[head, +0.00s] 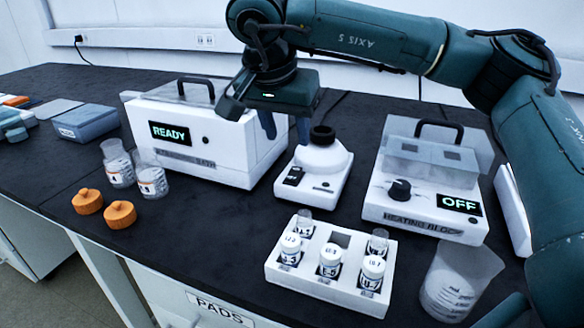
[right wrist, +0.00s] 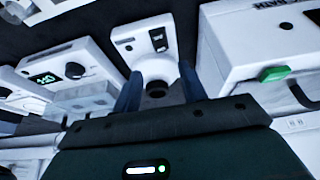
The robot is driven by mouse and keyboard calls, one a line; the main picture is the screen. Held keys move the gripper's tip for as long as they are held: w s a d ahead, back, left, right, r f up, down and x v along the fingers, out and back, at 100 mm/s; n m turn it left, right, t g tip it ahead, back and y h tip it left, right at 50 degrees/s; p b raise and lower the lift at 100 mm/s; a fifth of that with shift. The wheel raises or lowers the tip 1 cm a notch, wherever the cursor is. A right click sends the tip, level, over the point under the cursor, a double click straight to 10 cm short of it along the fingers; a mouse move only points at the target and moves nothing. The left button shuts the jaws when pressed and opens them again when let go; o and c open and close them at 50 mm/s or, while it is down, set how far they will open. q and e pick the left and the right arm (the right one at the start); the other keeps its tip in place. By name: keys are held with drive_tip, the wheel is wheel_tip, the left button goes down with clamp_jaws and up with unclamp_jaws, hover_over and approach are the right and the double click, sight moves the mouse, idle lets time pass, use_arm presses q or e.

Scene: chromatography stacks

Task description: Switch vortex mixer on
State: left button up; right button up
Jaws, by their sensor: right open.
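The vortex mixer (head: 322,188) is a white unit with a rounded top and a black cup (head: 322,135). It stands between the bath and the heating block. A black rocker switch (head: 294,175) is on its front left; it also shows in the right wrist view (right wrist: 158,40). I cannot tell the switch's position. My right gripper (head: 286,130) is open and empty, with blue fingers pointing down, above and behind the mixer's left side. In the right wrist view, the mixer's black cup (right wrist: 157,88) appears between the fingers. My left gripper is not in view.
The ultrasonic bath (head: 205,145), showing READY, stands left of the mixer. The heating block (head: 425,205), showing OFF, stands right. A white vial rack (head: 325,285) is in front. A beaker (head: 458,285) is at the front right. Orange caps (head: 120,214) lie at the left.

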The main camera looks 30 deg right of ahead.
sight(295, 171)
drive_tip(key=b+x, duration=0.2)
drive_tip(key=x, duration=0.7)
drive_tip(key=shift+f, duration=0.15)
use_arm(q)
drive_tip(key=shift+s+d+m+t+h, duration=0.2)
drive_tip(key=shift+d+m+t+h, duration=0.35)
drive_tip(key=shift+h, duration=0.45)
use_arm(e)
drive_tip(key=shift+c, duration=0.3)
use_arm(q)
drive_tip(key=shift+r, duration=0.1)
use_arm(e)
clamp_jaws()
